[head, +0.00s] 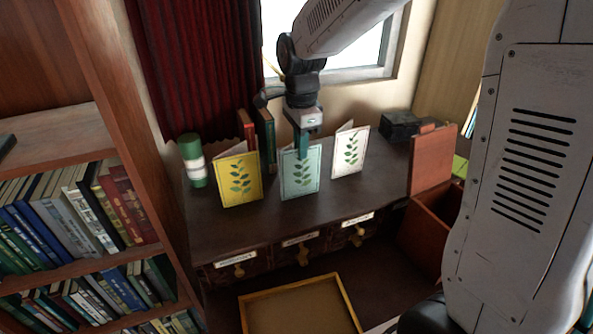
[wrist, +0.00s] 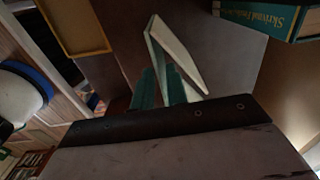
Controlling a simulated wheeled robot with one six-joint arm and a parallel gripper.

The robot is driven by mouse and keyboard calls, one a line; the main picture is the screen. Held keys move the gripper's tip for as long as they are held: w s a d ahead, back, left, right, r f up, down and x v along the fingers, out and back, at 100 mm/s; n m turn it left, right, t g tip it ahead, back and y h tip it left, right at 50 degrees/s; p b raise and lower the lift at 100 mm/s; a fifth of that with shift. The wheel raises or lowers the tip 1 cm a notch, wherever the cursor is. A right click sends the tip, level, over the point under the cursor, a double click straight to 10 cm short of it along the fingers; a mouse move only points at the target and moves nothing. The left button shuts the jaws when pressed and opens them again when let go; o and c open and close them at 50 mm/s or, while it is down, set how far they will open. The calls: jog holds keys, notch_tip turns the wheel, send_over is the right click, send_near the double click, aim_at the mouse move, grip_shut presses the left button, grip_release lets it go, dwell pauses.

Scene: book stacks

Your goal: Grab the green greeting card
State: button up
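The green greeting card (head: 299,178), pale green with a leaf print, stands folded on the desk between a yellow card (head: 239,181) and a white card (head: 350,153). My gripper (head: 302,152) points down at its top edge. In the wrist view the card (wrist: 180,55) shows from above as an open fold. The teal fingers of my gripper (wrist: 162,90) are close together with one card panel between them, and look shut on it. The lower fingertips are partly hidden, so the contact is hard to see.
A green and white cylinder (head: 194,161) and upright books (head: 265,137) stand at the desk's back left. A black box (head: 399,126) is at the back right. Bookshelves (head: 75,215) flank the left. A wooden tray (head: 345,301) lies below the front drawers.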

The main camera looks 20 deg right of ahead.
aim_at(296, 167)
notch_tip(296, 167, down, 6)
jog(key=shift+r, duration=0.15)
grip_shut()
jog(key=shift+r, duration=0.15)
